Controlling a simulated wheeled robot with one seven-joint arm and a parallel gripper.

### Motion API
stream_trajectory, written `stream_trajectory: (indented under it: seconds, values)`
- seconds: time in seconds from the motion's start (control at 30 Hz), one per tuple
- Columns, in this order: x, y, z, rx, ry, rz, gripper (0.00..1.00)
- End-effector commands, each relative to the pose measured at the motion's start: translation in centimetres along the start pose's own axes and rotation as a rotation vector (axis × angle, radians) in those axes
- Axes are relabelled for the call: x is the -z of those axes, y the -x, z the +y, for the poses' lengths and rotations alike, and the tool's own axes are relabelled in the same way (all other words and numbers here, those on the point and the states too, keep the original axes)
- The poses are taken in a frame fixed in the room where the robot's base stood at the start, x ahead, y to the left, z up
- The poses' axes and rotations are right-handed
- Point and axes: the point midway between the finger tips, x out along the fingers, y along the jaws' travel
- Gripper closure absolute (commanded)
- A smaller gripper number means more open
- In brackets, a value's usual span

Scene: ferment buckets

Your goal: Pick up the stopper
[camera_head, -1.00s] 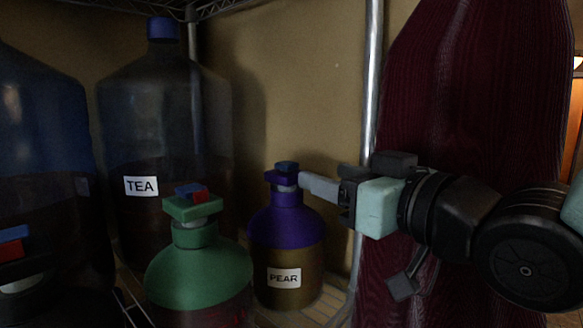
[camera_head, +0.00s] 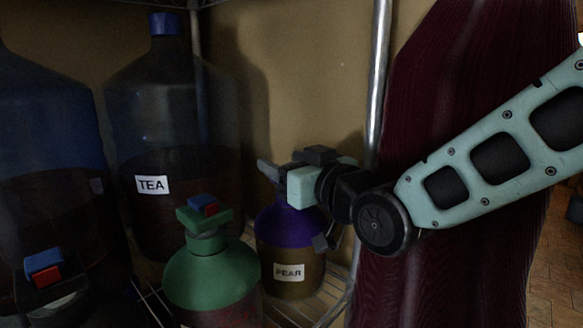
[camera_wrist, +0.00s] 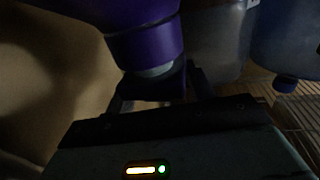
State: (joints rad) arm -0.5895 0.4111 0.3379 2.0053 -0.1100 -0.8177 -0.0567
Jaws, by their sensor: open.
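The purple-topped PEAR bottle (camera_head: 293,224) stands upright, and my gripper (camera_head: 266,172) is at its top, covering its neck and stopper in the head view. In the wrist view the bottle (camera_wrist: 148,38) appears neck-down, with a pale ring at its mouth and a dark stopper (camera_wrist: 153,88) below that. My gripper (camera_wrist: 160,92) is open there, with one finger on each side of the stopper. I cannot tell whether the fingers touch it. A green bottle (camera_head: 212,277) stands to the left with a green stopper (camera_head: 203,216) topped in red and blue.
A large TEA jug (camera_head: 165,110) stands behind the green bottle. Another dark jug (camera_head: 45,150) is at the far left, with a blue and red stopper (camera_head: 44,267) in front. A metal post (camera_head: 379,90) and dark red cloth (camera_head: 450,90) are at the right.

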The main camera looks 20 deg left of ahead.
Motion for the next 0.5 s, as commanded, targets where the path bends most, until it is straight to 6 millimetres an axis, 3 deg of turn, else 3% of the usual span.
stream_trajectory:
  seconds: [0.3,0.37,0.5]
  values:
    - [-0.08,-0.56,0.01,0.000,0.001,0.000,0.46]
    - [-0.09,-0.55,0.01,0.000,0.001,0.000,0.60]
    - [-0.08,-0.54,0.01,0.000,0.001,-0.001,0.98]
